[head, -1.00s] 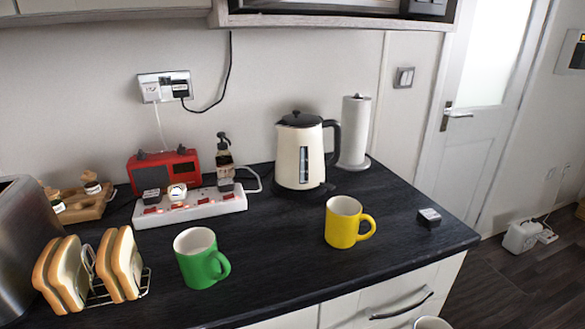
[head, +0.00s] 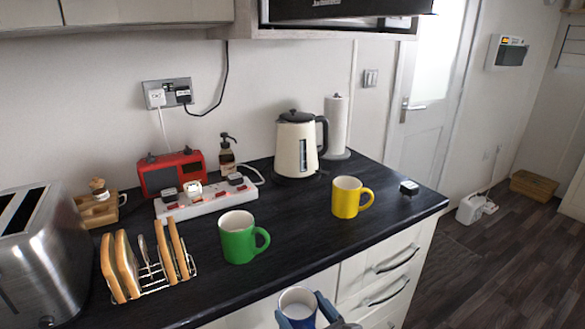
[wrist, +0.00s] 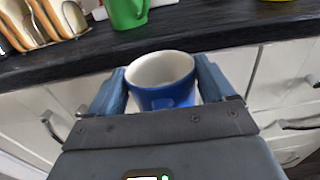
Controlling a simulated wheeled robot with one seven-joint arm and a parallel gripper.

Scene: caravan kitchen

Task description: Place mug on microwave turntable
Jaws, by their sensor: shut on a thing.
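A blue mug with a white inside (head: 297,297) is at the bottom edge of the head view, in front of the counter. It also shows in the wrist view (wrist: 160,72), upright with its open top up. My gripper (head: 302,309) is shut on this mug, with one blue-grey finger on each side; the gripper also fills the lower wrist view (wrist: 162,84). The mug is held near the counter's front edge. The dark underside of what looks like the microwave (head: 345,10) shows in the upper cabinet opening; its inside and turntable are out of view.
The black counter (head: 300,230) holds a green mug (head: 236,240), a yellow mug (head: 346,198), a toast rack (head: 150,275), a toaster (head: 45,255), a kettle (head: 295,148), a red radio (head: 172,172) and a power strip (head: 205,198). Drawers (head: 385,275) lie below.

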